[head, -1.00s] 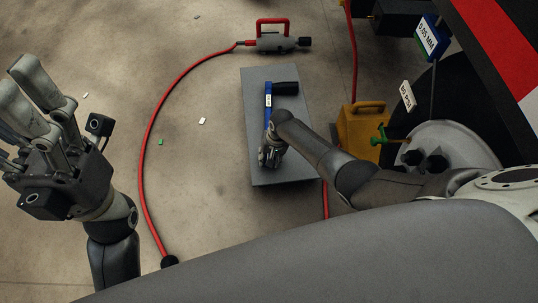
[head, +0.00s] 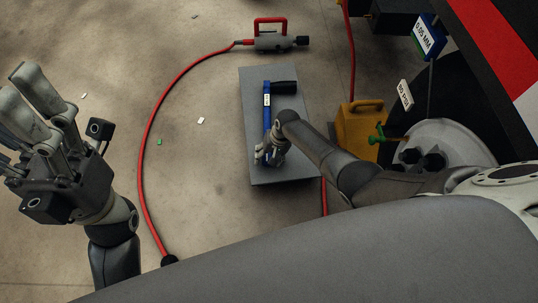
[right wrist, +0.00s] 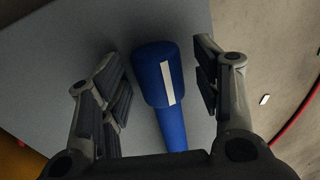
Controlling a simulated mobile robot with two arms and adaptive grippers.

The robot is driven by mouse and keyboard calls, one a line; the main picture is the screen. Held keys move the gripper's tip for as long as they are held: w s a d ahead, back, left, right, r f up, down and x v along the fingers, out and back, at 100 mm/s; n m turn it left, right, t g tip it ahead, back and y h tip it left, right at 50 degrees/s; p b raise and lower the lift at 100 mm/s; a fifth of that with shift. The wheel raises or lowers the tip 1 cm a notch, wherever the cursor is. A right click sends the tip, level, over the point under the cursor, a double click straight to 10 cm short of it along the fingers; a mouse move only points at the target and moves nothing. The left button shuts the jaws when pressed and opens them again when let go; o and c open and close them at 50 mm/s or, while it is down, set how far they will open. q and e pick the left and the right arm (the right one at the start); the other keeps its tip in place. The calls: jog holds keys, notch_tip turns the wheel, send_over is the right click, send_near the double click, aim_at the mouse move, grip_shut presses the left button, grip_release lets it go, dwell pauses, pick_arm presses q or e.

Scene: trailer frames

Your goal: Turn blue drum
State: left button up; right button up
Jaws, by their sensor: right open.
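A blue cylinder (head: 267,120) with a white label and a black handle (head: 285,87) lies along a grey slab (head: 302,170). In the right wrist view, a blue drum-like part (right wrist: 158,73) with a white strip sits between my right fingers, with a narrower blue part below it. My right gripper (head: 268,157) is open at the near end of the blue piece. In the right wrist view, gaps show between the fingers (right wrist: 160,82) and the blue part on both sides. My left gripper (head: 35,105) is raised at the left, fingers spread, empty.
A red hose (head: 142,160) curves over the floor to a grey device with a red handle (head: 272,43). A yellow can (head: 361,132) and a black round body (head: 436,90) stand to the right. The floor left of the slab is mostly clear.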

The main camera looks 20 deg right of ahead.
jog(key=shift+r, duration=0.15)
jog(key=v, duration=0.7)
jog(key=shift+r, duration=0.1)
